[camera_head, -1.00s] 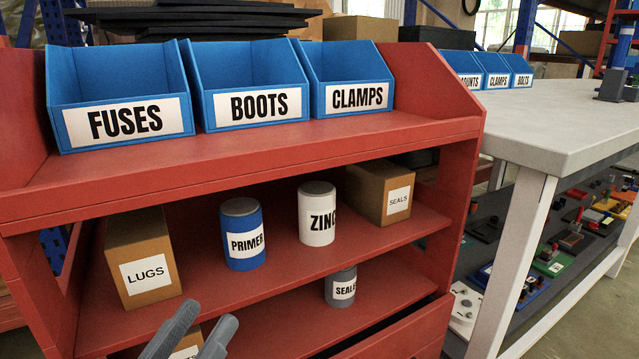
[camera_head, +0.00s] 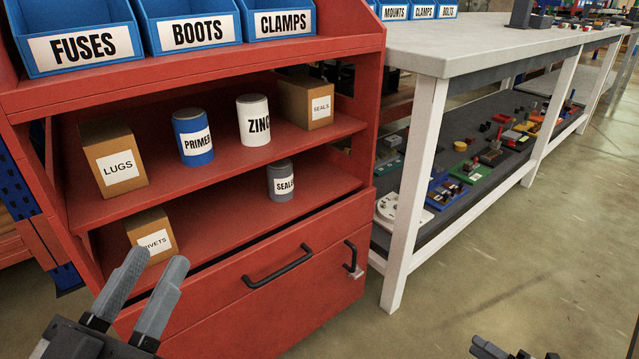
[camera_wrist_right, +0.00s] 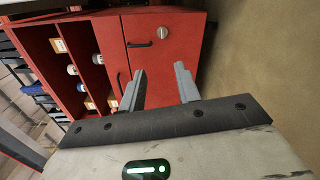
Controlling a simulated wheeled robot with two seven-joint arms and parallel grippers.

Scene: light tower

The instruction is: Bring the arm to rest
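My left gripper (camera_head: 150,290) is at the lower left of the head view, in front of the red shelf's lower part. Its two grey fingers stand apart with nothing between them. My right gripper (camera_head: 508,350) shows only as a dark piece at the bottom right edge of the head view, over bare floor. In the right wrist view, the right gripper's fingers (camera_wrist_right: 160,90) are spread apart and empty, pointing toward the red cabinet.
The red shelf (camera_head: 210,72) holds blue bins, boxes and cans, with black-handled drawers (camera_head: 277,268) below. A white-legged workbench (camera_head: 455,55) stands to the right, with colored parts on its lower shelf. The floor (camera_head: 480,265) in front of the bench is clear.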

